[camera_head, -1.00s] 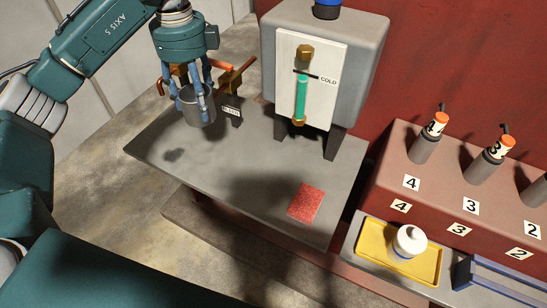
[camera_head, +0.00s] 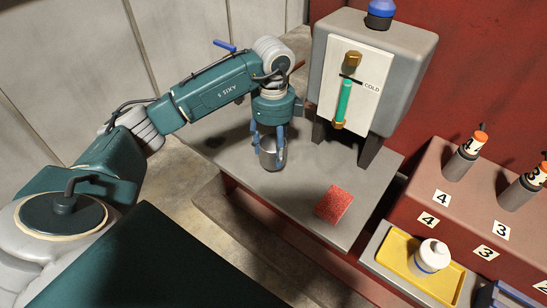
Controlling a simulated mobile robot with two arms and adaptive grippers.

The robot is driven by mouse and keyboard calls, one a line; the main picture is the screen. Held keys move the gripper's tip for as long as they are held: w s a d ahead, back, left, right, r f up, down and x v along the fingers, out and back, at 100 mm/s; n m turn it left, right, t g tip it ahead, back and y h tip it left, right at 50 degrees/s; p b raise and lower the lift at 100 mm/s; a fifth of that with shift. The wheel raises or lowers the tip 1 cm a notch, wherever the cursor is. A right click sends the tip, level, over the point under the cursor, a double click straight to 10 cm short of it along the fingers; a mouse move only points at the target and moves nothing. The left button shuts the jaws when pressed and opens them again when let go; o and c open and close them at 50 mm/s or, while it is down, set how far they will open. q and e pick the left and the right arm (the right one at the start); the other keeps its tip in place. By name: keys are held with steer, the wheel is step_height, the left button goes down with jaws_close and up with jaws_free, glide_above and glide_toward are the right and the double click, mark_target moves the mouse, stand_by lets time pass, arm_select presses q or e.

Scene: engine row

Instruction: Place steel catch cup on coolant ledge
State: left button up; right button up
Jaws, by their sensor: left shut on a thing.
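The steel catch cup (camera_head: 270,155) is a small grey metal cup, upright between the fingers of my left gripper (camera_head: 269,146). The gripper points down and is shut on the cup. The cup shows over the grey coolant ledge (camera_head: 300,195), left of the red cloth; I cannot tell whether its base touches the ledge. My right gripper is not in view.
The grey coolant tank (camera_head: 405,55) with a green sight gauge (camera_head: 344,101) stands on legs behind. At right, a yellow tray (camera_head: 395,255) holds a white bottle (camera_head: 432,256). Numbered coils (camera_head: 463,160) stand on the red block.

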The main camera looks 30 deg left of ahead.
mark_target(273, 159)
arm_select(q)
step_height(273, 159, down, 4)
steer(key=shift+f+p, duration=0.1)
steer(key=shift+p, duration=0.25)
steer(key=shift+f, duration=0.65)
steer(key=o, duration=1.1)
steer(key=shift+o, duration=0.5)
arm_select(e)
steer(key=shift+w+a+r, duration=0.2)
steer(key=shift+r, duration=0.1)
arm_select(q)
steer(key=shift+r, duration=0.15)
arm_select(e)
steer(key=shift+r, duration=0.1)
